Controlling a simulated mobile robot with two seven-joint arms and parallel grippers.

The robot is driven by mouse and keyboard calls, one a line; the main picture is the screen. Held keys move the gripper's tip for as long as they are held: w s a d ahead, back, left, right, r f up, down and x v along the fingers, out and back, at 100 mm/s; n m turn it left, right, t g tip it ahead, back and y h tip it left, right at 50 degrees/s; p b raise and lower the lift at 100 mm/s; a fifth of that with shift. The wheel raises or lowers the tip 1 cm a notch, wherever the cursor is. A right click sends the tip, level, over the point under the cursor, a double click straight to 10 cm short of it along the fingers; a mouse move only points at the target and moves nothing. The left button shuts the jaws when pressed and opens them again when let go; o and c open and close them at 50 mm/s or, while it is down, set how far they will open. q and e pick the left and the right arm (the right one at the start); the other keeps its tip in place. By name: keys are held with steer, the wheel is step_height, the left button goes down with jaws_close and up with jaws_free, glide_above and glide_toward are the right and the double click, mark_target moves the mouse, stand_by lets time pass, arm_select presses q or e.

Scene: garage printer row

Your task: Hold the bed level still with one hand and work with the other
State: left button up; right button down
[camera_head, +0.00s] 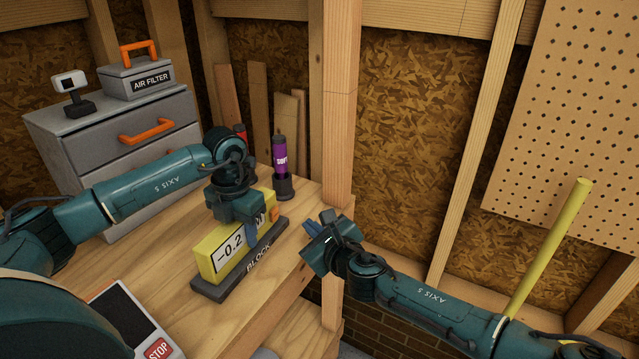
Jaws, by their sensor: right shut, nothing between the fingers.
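The bed level is a yellow box (213,263) with a display reading -0.2 and an orange part (274,214) at its right end. It stands on a dark strip marked BLOCK (228,278) on the wooden bench. My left gripper (250,236) comes down over it from above. One blue finger lies against its near face, and the other finger is hidden behind it. My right gripper (309,226) is shut and empty, to the right of the bed level and apart from it, with its fingertips pointing left.
A purple cylinder marked SOFT (280,153) stands in a dark holder (284,187) behind the bed level. A screen with a STOP button (158,350) is at the front left. Grey drawers (90,150) carry an AIR FILTER box (135,82). A wooden post (340,100) rises beside the bench.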

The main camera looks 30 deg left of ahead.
arm_select(q)
steer(key=o, duration=0.5)
steer(key=shift+c, duration=0.2)
step_height(320, 180, up, 12)
steer(key=shift+r, duration=0.1)
steer(key=shift+d, duration=0.1)
stand_by(0.3)
